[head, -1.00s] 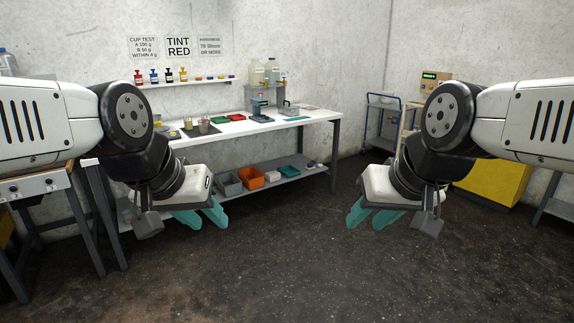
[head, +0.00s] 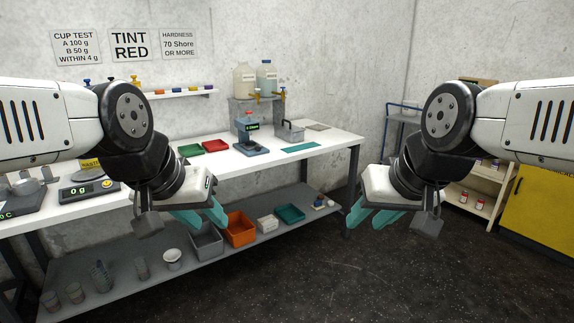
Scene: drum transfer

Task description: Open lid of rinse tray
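No label marks the rinse tray, so I cannot tell for certain which thing it is. A grey box with a raised handle (head: 289,133) stands at the back of the white bench; it may be the lidded tray, but its lid is too small to make out. My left gripper (head: 205,218) is open and empty, in front of the bench and over the lower shelf in the head view. My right gripper (head: 367,219) is open and empty, right of the bench end. Neither gripper touches anything.
A yellow cabinet (head: 540,205) stands right. The floor ahead is clear.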

